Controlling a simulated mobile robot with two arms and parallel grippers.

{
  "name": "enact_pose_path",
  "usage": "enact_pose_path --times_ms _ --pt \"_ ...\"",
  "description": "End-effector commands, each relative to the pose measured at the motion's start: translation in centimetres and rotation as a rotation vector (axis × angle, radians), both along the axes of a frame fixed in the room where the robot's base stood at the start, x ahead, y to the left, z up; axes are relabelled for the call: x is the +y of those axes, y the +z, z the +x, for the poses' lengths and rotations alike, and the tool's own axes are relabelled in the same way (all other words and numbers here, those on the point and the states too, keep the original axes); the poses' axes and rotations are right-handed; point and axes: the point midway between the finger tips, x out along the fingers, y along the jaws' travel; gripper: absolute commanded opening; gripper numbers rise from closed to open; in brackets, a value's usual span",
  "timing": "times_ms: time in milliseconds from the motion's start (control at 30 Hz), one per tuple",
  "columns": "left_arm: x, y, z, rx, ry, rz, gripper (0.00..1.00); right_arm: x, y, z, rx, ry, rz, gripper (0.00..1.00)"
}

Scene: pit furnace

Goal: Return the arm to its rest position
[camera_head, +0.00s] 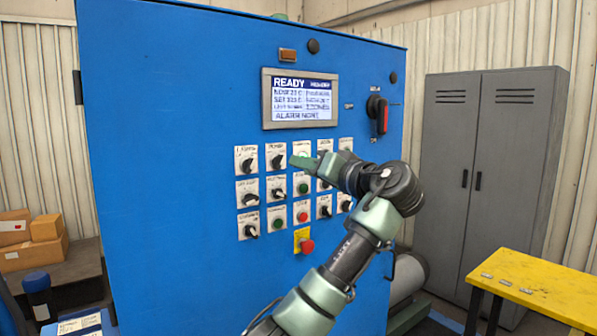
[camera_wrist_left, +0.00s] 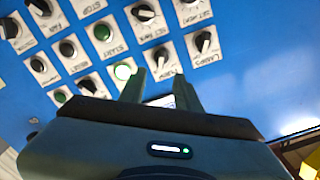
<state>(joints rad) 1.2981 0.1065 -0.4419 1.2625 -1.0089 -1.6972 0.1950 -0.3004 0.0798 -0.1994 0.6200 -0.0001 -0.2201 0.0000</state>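My left arm (camera_head: 345,258) reaches up from the bottom of the head view to the blue control cabinet (camera_head: 160,170). My left gripper (camera_head: 298,161) is in front of the upper rows of knobs and buttons. I cannot tell whether its tips touch the panel. The left wrist view shows the gripper (camera_wrist_left: 160,78) with its two fingers apart and nothing between them. A bright green-white button (camera_wrist_left: 122,72) is just beside one fingertip. The display (camera_head: 300,98) above reads READY. My right gripper is not in view.
A red emergency button (camera_head: 307,246) on a yellow plate and a red-handled switch (camera_head: 378,115) stick out from the cabinet. A grey locker (camera_head: 485,180) and a yellow table (camera_head: 545,282) stand at the right. Cardboard boxes (camera_head: 35,250) are at the left.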

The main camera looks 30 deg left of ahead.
Motion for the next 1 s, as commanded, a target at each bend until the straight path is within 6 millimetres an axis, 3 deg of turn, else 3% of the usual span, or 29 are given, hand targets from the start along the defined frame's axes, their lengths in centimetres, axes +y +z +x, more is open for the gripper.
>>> enact_pose_path --times_ms 500,633,767,900,1000 --pt "-0.1 0.0 0.0 0.002 0.000 0.001 0.33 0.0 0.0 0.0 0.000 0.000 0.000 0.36" --pt "-0.2 -2.2 1.2 0.047 -0.025 0.006 0.33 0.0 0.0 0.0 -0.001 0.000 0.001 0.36" --pt "-0.3 -8.7 4.4 0.173 -0.102 0.012 0.33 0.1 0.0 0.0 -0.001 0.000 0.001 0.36" --pt "-0.8 -18.9 7.8 0.340 -0.220 0.001 0.33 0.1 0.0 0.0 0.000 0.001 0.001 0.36" --pt "-1.4 -26.5 9.0 0.451 -0.303 -0.019 0.33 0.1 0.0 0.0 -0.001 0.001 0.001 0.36"
